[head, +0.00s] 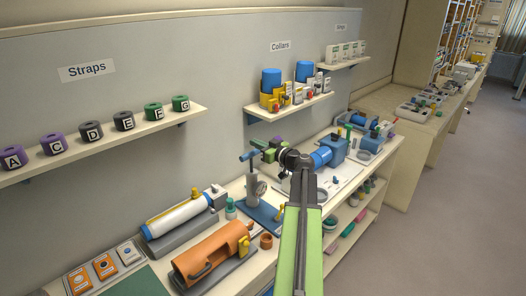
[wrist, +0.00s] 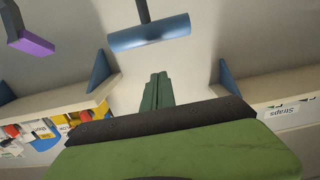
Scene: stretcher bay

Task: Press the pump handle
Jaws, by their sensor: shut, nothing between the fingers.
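The pump (head: 255,186) stands upright on a blue base plate on the bench in the head view. Its blue T-shaped handle (head: 247,156) tops a thin rod. In the wrist view the handle's blue crossbar (wrist: 148,33) lies past the fingertips, with the dark rod (wrist: 142,10) running to the top edge. My gripper (head: 257,143) is shut and empty, close to the handle in the head view. Its green fingers (wrist: 157,80) point toward the crossbar in the wrist view, with a visible gap between them. I cannot tell exact depth or contact.
An orange case (head: 212,257) and a white cylinder (head: 178,218) lie left of the pump. A wall shelf (head: 290,108) with blue-topped items is behind my gripper; a strap shelf (head: 100,147) is at left. Blue equipment (head: 322,158) stands right of my wrist.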

